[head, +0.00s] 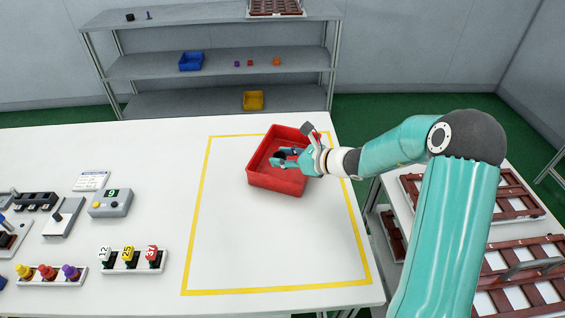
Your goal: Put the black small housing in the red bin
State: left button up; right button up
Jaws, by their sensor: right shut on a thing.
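The red bin (262,180) stands on the white table, inside the yellow outline near its back edge. My right gripper (279,159) reaches in from the right and is over the bin's opening. It is shut on the black small housing (280,155), a small dark piece seen between the teal fingers. I cannot tell how far the housing is above the bin's floor. My left gripper is out of view.
Switch boxes (110,204) and racks of coloured, numbered knobs (134,260) stand at the left of the table. The yellow-outlined area (275,245) before the bin is clear. Shelves (200,65) with small bins stand behind; brown trays (515,255) lie at right.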

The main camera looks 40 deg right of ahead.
notch_tip(320, 180, down, 2)
jog(key=shift+f+b, duration=0.6)
jog(key=shift+b, duration=0.25)
jog(key=o, duration=0.8)
jog(key=shift+s+f, duration=0.1)
